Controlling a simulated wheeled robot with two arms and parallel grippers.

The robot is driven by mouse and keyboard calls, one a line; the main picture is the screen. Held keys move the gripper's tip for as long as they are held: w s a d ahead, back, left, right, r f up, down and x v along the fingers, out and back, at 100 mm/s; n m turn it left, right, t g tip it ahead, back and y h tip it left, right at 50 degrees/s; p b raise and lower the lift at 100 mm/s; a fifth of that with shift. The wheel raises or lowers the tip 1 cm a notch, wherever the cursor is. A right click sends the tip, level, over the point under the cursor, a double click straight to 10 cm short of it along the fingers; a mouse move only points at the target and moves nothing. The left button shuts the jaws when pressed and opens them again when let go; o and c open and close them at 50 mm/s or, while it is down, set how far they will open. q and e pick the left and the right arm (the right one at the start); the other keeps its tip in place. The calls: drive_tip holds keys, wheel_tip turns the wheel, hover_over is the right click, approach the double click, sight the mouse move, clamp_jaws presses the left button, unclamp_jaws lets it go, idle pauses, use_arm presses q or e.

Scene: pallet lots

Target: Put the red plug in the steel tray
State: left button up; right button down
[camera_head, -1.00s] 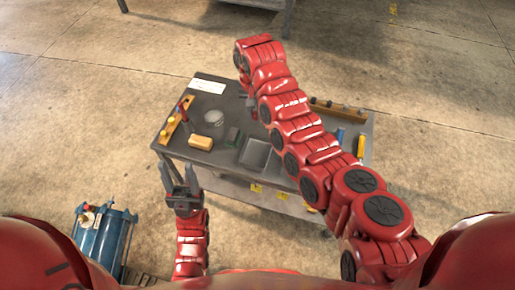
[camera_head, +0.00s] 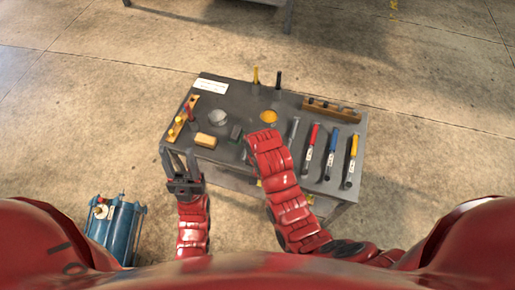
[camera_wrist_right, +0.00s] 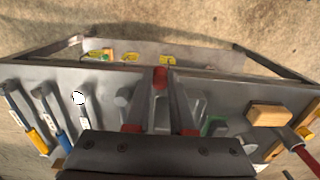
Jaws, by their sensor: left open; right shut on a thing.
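The red plug (camera_wrist_right: 160,76) is between the fingertips of my right gripper (camera_wrist_right: 160,88), which is shut on it in the right wrist view. Only part of the plug shows. The steel tray (camera_wrist_right: 200,108) is a grey, shallow box behind and below the fingers there; I cannot tell how high the plug is above it. In the head view my right wrist covers the tray, the plug and the right fingers. My left gripper (camera_head: 180,158) is open and empty at the table's front left corner.
On the grey table (camera_head: 235,98) stand a yellow block (camera_head: 206,141), a wooden rack (camera_head: 183,118) at left, another rack (camera_head: 331,109) at back right, and several coloured-handled tools, such as a blue one (camera_head: 332,140). A blue canister (camera_head: 118,232) stands on the floor.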

drive_tip(key=w+b, duration=0.2)
drive_tip(key=w, duration=0.1)
drive_tip(key=w+f+b, duration=0.1)
drive_tip(key=w+b, duration=0.1)
drive_tip(key=w, duration=0.2)
drive_tip(key=w+b, duration=0.3)
drive_tip(key=shift+w+a+f, duration=0.2)
drive_tip(key=shift+f, duration=0.2)
drive_tip(key=shift+w+r, duration=0.25)
drive_tip(key=shift+w, duration=1.2)
drive_tip(key=shift+f, duration=1.8)
drive_tip(key=c, duration=0.8)
unclamp_jaws()
drive_tip(key=shift+r, duration=0.15)
